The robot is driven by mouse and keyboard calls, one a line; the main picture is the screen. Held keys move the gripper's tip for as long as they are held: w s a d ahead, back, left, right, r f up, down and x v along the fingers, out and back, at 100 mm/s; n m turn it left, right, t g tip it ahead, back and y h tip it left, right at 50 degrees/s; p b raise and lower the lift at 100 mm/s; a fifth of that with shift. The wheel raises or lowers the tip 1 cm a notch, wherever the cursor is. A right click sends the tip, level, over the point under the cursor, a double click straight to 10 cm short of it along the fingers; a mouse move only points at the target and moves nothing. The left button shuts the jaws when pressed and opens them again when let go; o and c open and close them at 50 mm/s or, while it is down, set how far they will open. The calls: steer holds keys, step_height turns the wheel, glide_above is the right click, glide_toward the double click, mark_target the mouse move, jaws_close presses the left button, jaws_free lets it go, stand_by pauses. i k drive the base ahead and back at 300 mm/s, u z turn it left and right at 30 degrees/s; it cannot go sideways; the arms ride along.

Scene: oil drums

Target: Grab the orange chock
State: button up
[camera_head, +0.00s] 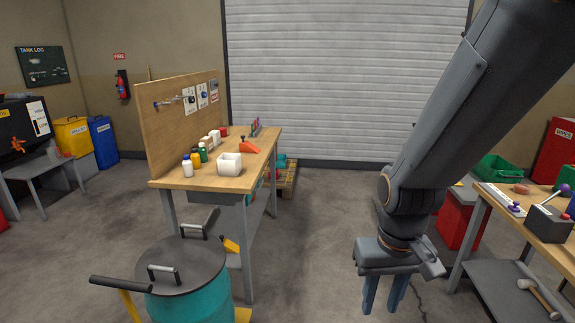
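The orange chock (250,147) appears as a wedge-shaped piece on the wooden workbench (205,183), near its right edge. My gripper (380,307) hangs from the arm at the right, over the floor, with its blue fingers pointing down. The fingers are apart with nothing seen between them. The gripper is well to the right of the workbench and nearer to the camera than the chock. It touches nothing that I can see.
A white square container (230,165) and several small bottles stand near the chock. A teal drum (190,290) with a dark lid stands before the workbench. Another bench (545,226) with a mallet on its lower shelf stands at the right. Open floor (315,235) lies between.

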mark_target(246, 146)
steer(key=z, duration=0.45)
steer(key=i, duration=2.95)
steer(key=u, duration=1.6)
steer(key=i, duration=0.85)
steer(key=u, duration=0.9)
